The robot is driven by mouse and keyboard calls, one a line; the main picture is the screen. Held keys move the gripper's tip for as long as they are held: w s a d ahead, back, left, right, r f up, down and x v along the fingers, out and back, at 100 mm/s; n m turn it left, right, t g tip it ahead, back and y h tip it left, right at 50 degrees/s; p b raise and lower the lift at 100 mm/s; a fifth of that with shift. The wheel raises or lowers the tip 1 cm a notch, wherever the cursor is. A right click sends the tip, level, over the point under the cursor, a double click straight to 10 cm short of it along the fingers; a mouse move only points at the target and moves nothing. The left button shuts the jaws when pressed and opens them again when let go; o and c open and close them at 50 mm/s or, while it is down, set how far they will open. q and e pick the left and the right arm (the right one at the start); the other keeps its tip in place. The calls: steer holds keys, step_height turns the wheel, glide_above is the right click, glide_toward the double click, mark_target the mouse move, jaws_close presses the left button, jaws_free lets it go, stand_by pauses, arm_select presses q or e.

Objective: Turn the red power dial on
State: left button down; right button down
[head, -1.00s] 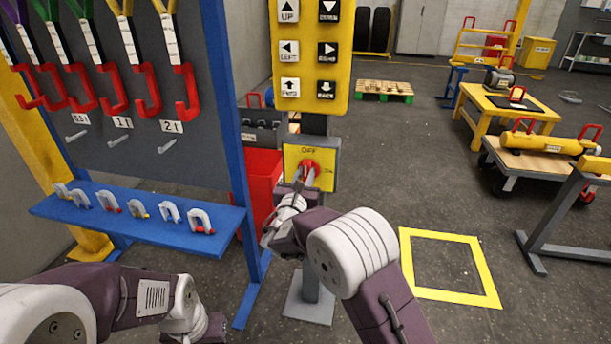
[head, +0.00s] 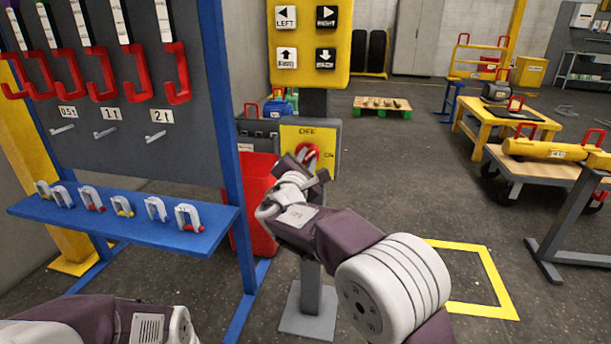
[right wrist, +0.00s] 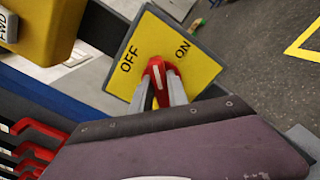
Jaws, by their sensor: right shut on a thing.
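The red power dial (head: 309,152) sits on a yellow plate (head: 325,137) on a grey post, with OFF above it and ON to its right. My right gripper (head: 306,163) is shut on the dial. The right wrist view shows its two grey fingers (right wrist: 160,92) on either side of the red dial (right wrist: 156,70), which has a white mark. In that view the dial lies between OFF and ON; I cannot tell exactly which its mark points to. Part of my left arm shows at the bottom left, but its gripper is out of view.
A yellow button box (head: 308,45) is above the dial. On the left stand a blue-framed rack with red hooks (head: 178,75) and a blue shelf (head: 130,222) of shackles. A red bin (head: 256,190) is behind the post. A yellow floor square (head: 490,285) lies to the right.

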steer(key=shift+d+f+m+b, duration=0.1)
steer(key=shift+f+m+b, duration=0.05)
steer(key=shift+m+b, duration=1.55)
steer(key=shift+f+m+b, duration=0.2)
steer(key=shift+m+b, duration=1.25)
steer(key=shift+b, duration=0.45)
steer(key=shift+d+f+m+b, duration=0.1)
steer(key=shift+f+m+b, duration=0.05)
steer(key=shift+m+b, duration=1.55)
steer(key=c, duration=1.3)
jaws_free()
steer(key=shift+s, duration=0.1)
steer(key=v, duration=0.9)
